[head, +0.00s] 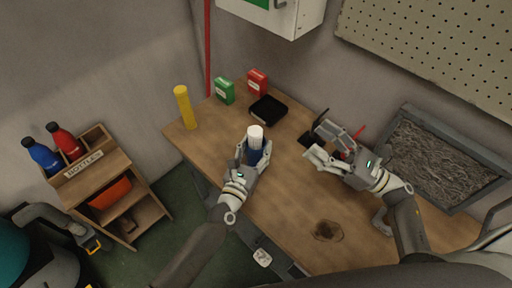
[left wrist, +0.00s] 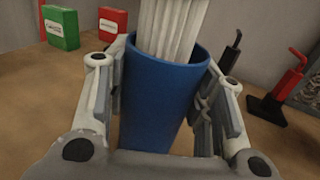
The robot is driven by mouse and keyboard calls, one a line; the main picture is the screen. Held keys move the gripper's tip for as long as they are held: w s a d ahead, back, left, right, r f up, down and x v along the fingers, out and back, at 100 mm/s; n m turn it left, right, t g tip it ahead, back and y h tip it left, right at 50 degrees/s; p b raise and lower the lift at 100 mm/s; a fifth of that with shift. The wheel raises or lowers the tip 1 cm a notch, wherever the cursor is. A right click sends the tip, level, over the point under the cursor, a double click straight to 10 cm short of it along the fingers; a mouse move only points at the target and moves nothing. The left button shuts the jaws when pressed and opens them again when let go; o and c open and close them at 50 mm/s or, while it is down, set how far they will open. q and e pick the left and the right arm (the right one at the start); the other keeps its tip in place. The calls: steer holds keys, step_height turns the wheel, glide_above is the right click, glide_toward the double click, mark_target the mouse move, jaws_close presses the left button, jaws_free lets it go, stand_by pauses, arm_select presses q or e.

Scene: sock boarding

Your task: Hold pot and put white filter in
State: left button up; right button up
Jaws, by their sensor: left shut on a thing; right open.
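My left gripper (head: 253,153) is shut on a blue pot (head: 255,157), with its two fingers on either side of the pot. The blue pot (left wrist: 160,100) stands upright in the left wrist view. A ribbed white filter (left wrist: 172,28) is in the pot's mouth and sticks up above the rim. The filter (head: 255,132) shows as a white top in the head view; its lower end is hidden inside the pot. My right gripper (head: 318,143) is open, to the right of the pot and apart from the filter.
A yellow cylinder (head: 185,107), a green box (head: 225,91), a red box (head: 257,82) and a black tray (head: 268,109) stand at the table's back. A black stand (left wrist: 232,60) and a red-handled tool (left wrist: 287,84) are to the right. A dark stain (head: 328,231) marks the front.

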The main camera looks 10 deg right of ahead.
arm_select(q)
steer(key=o, duration=1.2)
steer(key=shift+c, duration=0.2)
steer(key=shift+s, duration=0.1)
steer(key=v, duration=1.2)
